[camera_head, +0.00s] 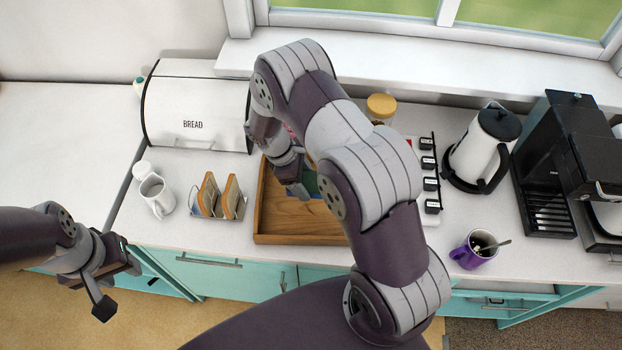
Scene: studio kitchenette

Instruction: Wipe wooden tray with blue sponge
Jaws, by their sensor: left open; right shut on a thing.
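The wooden tray (299,239) lies on the white counter in the middle of the head view, its right part hidden behind my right arm. My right gripper (296,188) is over the tray, pointing down, shut on the blue sponge (313,186). Only a small blue-green patch of the sponge shows beside the fingers. Whether it touches the tray floor is hard to tell. My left gripper (117,283) is open and empty at the lower left, in front of the counter edge.
A toast rack (207,212) with bread slices stands close left of the tray, with a white jug (156,196) beyond it. A bread bin (196,115) stands behind. A jar (381,108), kettle (484,150), coffee machine (570,160) and purple mug (471,254) are to the right.

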